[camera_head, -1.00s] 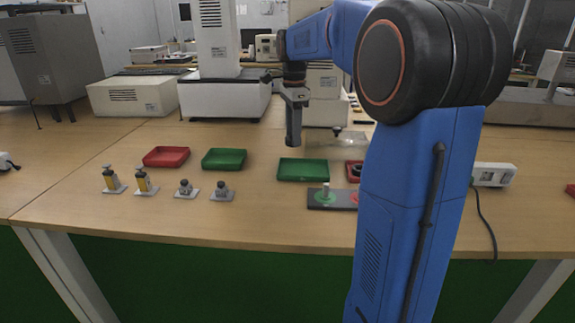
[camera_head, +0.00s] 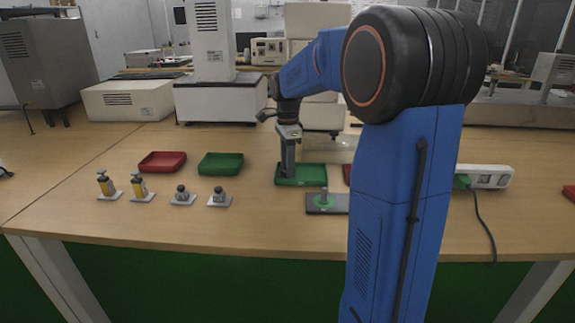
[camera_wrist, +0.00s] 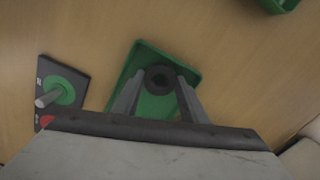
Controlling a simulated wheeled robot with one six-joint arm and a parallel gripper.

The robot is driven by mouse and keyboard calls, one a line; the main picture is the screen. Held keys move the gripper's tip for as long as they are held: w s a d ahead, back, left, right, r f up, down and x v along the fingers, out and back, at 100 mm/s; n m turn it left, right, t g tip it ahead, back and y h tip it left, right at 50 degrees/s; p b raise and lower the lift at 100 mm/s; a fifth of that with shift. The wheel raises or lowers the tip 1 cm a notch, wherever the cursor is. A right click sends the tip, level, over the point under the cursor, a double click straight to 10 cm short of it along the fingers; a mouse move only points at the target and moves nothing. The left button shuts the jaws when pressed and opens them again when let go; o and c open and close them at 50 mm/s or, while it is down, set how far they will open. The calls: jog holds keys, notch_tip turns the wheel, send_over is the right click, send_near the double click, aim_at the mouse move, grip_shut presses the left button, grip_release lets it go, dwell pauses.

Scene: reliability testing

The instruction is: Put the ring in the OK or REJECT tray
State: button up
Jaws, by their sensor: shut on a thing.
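My gripper (camera_head: 288,173) points down at the near-left part of a green tray (camera_head: 314,182). In the wrist view its two fingers (camera_wrist: 160,84) are shut on a dark ring (camera_wrist: 160,78). The ring shows over the floor of the green tray (camera_wrist: 186,68); I cannot tell its exact height. In the head view the ring cannot be made out. A red tray (camera_head: 347,174) is mostly hidden behind my arm. No OK or REJECT lettering can be read.
A dark plate (camera_head: 338,208) with a green disc and upright post stands in front of the tray. Another green tray (camera_head: 221,164) and a red tray (camera_head: 162,161) lie to the left. Several small fixtures (camera_head: 182,196) stand before them. A power strip (camera_head: 487,176) lies right.

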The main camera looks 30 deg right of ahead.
jog(key=o, duration=1)
jog(key=shift+f, duration=0.1)
jog(key=shift+o, duration=0.2)
notch_tip(320, 180, up, 12)
dwell(0.4)
